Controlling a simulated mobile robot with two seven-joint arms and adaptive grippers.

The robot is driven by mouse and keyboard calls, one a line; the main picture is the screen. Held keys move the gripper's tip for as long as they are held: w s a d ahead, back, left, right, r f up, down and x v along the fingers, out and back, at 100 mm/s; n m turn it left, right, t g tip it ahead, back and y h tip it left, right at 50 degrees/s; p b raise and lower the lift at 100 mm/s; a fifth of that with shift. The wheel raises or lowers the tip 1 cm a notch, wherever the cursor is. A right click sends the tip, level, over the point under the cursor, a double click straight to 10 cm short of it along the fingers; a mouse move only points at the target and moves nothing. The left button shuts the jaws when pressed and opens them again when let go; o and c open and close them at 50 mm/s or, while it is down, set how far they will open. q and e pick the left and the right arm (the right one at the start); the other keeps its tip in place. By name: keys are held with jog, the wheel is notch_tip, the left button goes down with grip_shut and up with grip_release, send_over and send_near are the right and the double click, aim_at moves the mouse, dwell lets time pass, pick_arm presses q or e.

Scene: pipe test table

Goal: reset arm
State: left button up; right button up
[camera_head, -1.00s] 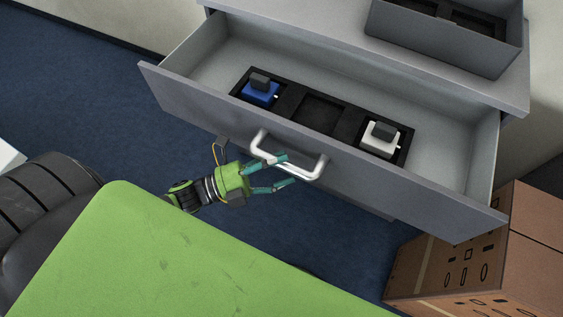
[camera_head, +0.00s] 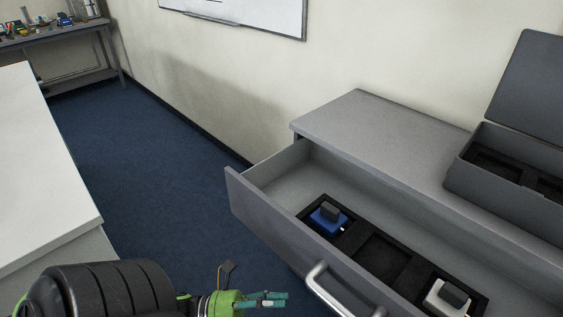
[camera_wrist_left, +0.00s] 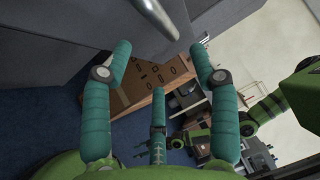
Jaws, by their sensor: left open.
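My left gripper (camera_head: 280,300) is at the bottom of the head view, its green palm and teal fingers to the left of the drawer handle (camera_head: 330,290). In the left wrist view its teal fingers (camera_wrist_left: 159,50) are spread apart with nothing between them. The handle (camera_wrist_left: 157,17) shows at the top of that view, beyond the fingertips. The grey drawer (camera_head: 275,218) is pulled out.
The drawer's black insert (camera_head: 383,258) holds a blue device (camera_head: 327,220) and a white device (camera_head: 440,301), with an empty slot between. An open grey case (camera_head: 505,190) stands on the cabinet top (camera_head: 375,130). A white table (camera_head: 45,180) is left. Blue floor (camera_head: 170,165) is clear between.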

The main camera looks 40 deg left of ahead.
pick_arm(q)
jog(key=a+f+n+g+y, duration=0.1)
jog(key=a+f+n+y, duration=0.3)
jog(key=f+n+y, duration=0.55)
jog(key=a+f+n+y, duration=0.3)
jog(key=f+n, duration=0.3)
jog(key=f, duration=0.9)
jog(key=s+d+f+n+g+y, duration=0.1)
jog(key=s+d+f+n+g, duration=0.3)
jog(key=s+f, duration=0.5)
jog(key=s+d+f+n+g+y, duration=0.1)
jog(key=s+d+f+n+g, duration=0.3)
jog(key=s+f+n+g, duration=0.3)
jog(key=s+f, duration=0.1)
jog(key=s, duration=0.2)
jog(key=shift+s+d+f, duration=0.2)
jog(key=shift+s+f, duration=0.05)
jog(key=shift+f, duration=0.15)
